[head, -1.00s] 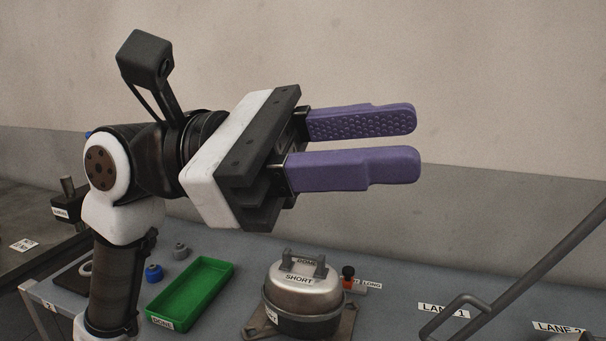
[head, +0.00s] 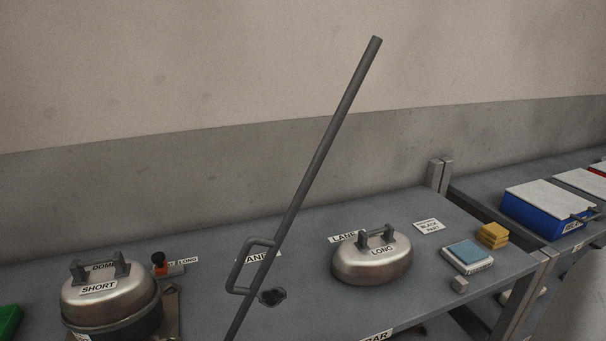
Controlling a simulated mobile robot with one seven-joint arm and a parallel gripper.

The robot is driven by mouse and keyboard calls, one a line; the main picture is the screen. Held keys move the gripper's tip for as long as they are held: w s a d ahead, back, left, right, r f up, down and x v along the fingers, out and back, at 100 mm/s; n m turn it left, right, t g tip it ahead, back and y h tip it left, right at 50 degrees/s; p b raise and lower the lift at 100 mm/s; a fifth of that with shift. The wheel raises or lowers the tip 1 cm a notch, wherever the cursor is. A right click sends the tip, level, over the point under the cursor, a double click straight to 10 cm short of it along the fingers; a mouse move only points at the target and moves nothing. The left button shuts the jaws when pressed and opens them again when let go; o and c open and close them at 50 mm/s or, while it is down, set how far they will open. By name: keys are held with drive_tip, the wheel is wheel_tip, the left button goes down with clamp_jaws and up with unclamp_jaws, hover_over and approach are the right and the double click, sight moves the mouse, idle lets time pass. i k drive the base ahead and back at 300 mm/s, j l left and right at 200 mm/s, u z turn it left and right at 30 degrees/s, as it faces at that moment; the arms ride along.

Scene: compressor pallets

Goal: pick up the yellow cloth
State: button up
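A small yellow stack (head: 493,234), which looks like the folded yellow cloth, lies near the right end of the grey workbench (head: 310,233). A blue pad (head: 467,252) on a white labelled base lies just left of it, nearer to me. My gripper is outside the head view, so its distance from the yellow stack does not show.
A grey pole with a handle (head: 321,165) rises in front of the bench. A metal dome marked LONG (head: 370,265) sits left of the yellow stack, and one marked SHORT (head: 108,306) at far left. A blue bin (head: 542,222) stands on the right bench.

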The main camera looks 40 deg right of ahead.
sight(494, 236)
drive_tip(key=z, duration=2.15)
